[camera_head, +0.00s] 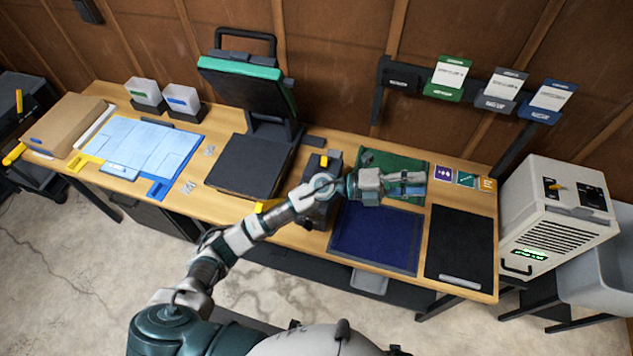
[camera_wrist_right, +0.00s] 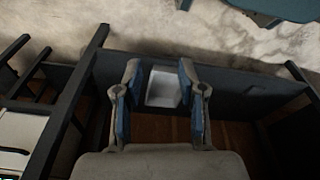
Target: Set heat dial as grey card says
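The grey card (camera_head: 497,91) hangs on the wall rail between a green card (camera_head: 448,77) and a blue card (camera_head: 548,99); its print is too small to read. A dark box with a yellow knob (camera_head: 323,161) stands beside the heat press (camera_head: 248,82); which of these parts is the heat dial I cannot tell. My left arm crosses in front of the dark box. My left gripper (camera_head: 408,184) is over the green mat, right of the box, its fingers apart and empty. My right gripper (camera_wrist_right: 160,100) is open and empty in the right wrist view, low near the bench.
A navy mat (camera_head: 374,238) and a black board (camera_head: 460,243) lie at the bench front. A white machine (camera_head: 553,215) with a yellow lever and green display stands at right. A light-blue board (camera_head: 150,150) and two bins lie left. A white bin (camera_wrist_right: 163,87) shows beyond my right fingers.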

